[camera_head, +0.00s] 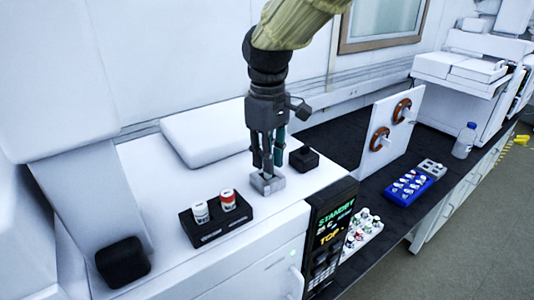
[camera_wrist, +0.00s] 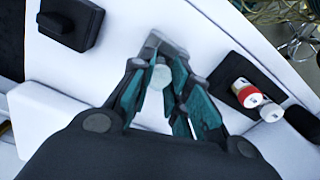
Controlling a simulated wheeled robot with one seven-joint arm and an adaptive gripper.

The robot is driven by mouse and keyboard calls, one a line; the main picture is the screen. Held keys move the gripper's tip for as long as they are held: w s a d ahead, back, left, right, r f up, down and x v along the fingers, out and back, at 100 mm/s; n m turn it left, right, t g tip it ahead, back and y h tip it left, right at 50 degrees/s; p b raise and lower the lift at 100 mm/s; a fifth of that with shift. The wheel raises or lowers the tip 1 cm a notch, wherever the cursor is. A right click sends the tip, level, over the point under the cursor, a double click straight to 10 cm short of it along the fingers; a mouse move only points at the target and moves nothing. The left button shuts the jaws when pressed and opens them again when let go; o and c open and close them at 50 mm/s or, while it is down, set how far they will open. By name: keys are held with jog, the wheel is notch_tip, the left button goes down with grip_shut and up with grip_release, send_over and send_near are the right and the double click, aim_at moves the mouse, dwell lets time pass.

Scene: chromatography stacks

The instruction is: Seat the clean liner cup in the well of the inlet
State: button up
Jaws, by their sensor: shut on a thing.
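My gripper (camera_head: 267,164) points down at the grey inlet block (camera_head: 267,184) on the white instrument top, its teal-padded fingers just above or in it. In the wrist view, my gripper (camera_wrist: 160,72) is shut on a pale round cup (camera_wrist: 160,78), seemingly the clean liner cup. The grey inlet block (camera_wrist: 154,44) shows just beyond the fingertips. The fingers hide the cup in the head view. I cannot tell whether the cup is in the well or above it.
A black holder (camera_head: 207,236) carries a white cup (camera_head: 201,212) and a red-topped cup (camera_head: 228,199). A small black block (camera_head: 304,158) stands right of the inlet. A white raised cover (camera_head: 205,132) lies behind. The display panel (camera_head: 332,225) is at the front right.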

jog(key=shift+f, duration=0.85)
dwell(0.3)
jog(key=o, duration=0.8)
jog(key=shift+o, duration=0.3)
jog(key=o, duration=0.4)
jog(key=shift+c, duration=0.2)
jog(key=shift+r, duration=0.15)
jog(key=shift+r+p, duration=3.3)
jog(key=shift+r, duration=0.1)
